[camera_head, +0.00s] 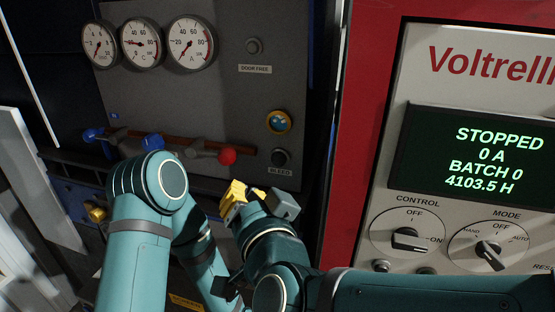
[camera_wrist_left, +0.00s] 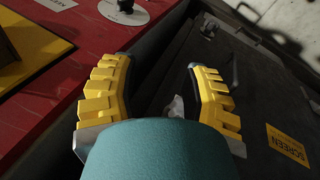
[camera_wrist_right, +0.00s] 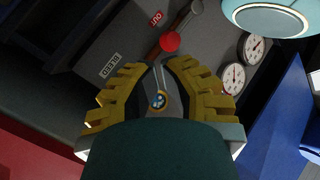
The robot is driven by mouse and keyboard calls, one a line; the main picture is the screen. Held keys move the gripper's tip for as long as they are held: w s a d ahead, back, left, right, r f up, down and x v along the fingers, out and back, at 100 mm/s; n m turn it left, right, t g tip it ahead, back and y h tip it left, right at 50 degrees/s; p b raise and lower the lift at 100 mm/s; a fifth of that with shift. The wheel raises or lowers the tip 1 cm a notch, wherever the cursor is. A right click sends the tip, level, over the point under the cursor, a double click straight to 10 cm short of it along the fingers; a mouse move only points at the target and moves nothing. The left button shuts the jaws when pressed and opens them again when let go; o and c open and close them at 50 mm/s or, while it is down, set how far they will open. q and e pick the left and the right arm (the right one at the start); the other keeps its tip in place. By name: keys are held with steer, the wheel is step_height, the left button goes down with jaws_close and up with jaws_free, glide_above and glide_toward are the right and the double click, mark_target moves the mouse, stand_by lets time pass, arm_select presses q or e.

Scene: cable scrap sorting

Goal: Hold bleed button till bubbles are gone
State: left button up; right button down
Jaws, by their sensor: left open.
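The bleed button (camera_head: 280,156) is a dark round knob above the BLEED label (camera_head: 280,171) on the grey panel. Above it is a brass-rimmed sight glass (camera_head: 279,122) with blue and pale patches; I cannot make out single bubbles. My right gripper (camera_head: 255,190) is below and left of the label, apart from the button. In the right wrist view the sight glass (camera_wrist_right: 160,100) shows between its fingers; the button is not discernible there. My left gripper (camera_wrist_left: 160,62) is open and empty, hidden in the head view.
Gauges (camera_head: 141,43) sit at the panel's upper left.

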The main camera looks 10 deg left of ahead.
mark_target(279, 159)
steer(key=shift+w+d+b, duration=0.15)
steer(key=shift+w+b, duration=1.5)
steer(key=shift+w, duration=2.65)
steer(key=shift+w, duration=0.15)
steer(key=shift+w, duration=0.3)
steer(key=shift+w+b, duration=0.45)
steer(key=shift+s, duration=0.15)
steer(key=shift+s+p, duration=0.4)
steer(key=shift+s, duration=0.35)
